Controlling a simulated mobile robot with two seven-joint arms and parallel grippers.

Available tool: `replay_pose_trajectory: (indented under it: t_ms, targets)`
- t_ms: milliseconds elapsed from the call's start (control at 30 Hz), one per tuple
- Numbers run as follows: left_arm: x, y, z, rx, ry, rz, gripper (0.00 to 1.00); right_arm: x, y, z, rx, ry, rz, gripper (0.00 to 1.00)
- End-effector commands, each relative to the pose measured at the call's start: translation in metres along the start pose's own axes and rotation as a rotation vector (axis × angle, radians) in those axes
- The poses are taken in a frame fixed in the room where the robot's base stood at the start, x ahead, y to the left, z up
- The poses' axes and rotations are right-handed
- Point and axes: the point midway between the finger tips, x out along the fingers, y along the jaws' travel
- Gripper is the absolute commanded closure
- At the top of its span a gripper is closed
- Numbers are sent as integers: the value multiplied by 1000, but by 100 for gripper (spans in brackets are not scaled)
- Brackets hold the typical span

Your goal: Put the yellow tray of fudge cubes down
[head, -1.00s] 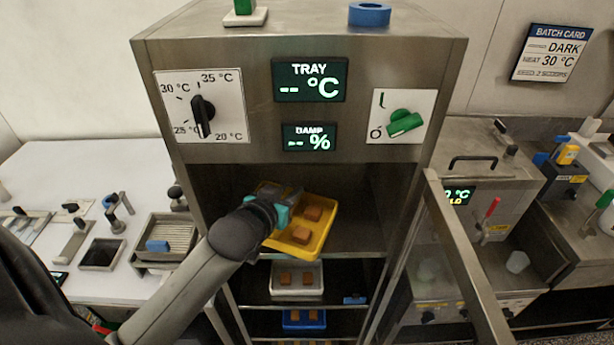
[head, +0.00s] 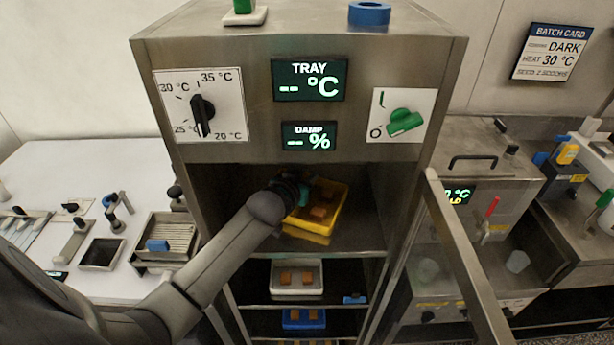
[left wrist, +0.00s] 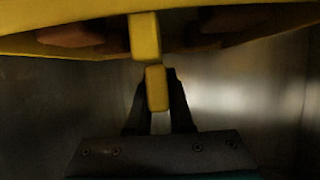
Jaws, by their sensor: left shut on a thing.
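The yellow tray (head: 331,224) with brown fudge cubes (head: 319,212) is inside the upper compartment of the steel cabinet (head: 180,55). My left gripper (head: 303,192) reaches in from the left and is shut on the tray's side. In the left wrist view, the fingers (left wrist: 157,92) are closed around a yellow tab, with the tray (left wrist: 60,47) just beyond it. A yellow reflection shows under the tray on the shelf (head: 350,244); I cannot tell whether the tray touches the shelf. My right gripper is not in view.
Below are a white tray (head: 297,294) and a blue tray (head: 304,325), both with cubes. The cabinet door (head: 470,265) stands open on the right. A white bench (head: 95,165) with tools is at left.

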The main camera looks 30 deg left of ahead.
Motion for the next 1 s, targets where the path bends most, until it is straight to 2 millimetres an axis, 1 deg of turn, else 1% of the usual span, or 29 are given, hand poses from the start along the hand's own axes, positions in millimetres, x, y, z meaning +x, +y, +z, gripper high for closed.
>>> replay_pose_trajectory:
  t_ms: [167, 300, 333, 500, 600, 867, 1000]
  targets:
    - [0, 0, -2, 0, 5, 1, 100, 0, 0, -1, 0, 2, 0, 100]
    - [1, 0, 1, 0, 4, 1, 100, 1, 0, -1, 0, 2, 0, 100]
    - [1, 0, 3, 0, 0, 0, 79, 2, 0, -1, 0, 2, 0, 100]
    - [1, 0, 2, 0, 0, 0, 60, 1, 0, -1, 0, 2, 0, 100]
    - [1, 0, 2, 0, 0, 0, 50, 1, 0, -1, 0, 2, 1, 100]
    - [0, 0, 1, 1, 1, 0, 50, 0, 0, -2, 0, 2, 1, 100]
    - [-7, 0, 0, 0, 1, 1, 50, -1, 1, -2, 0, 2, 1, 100]
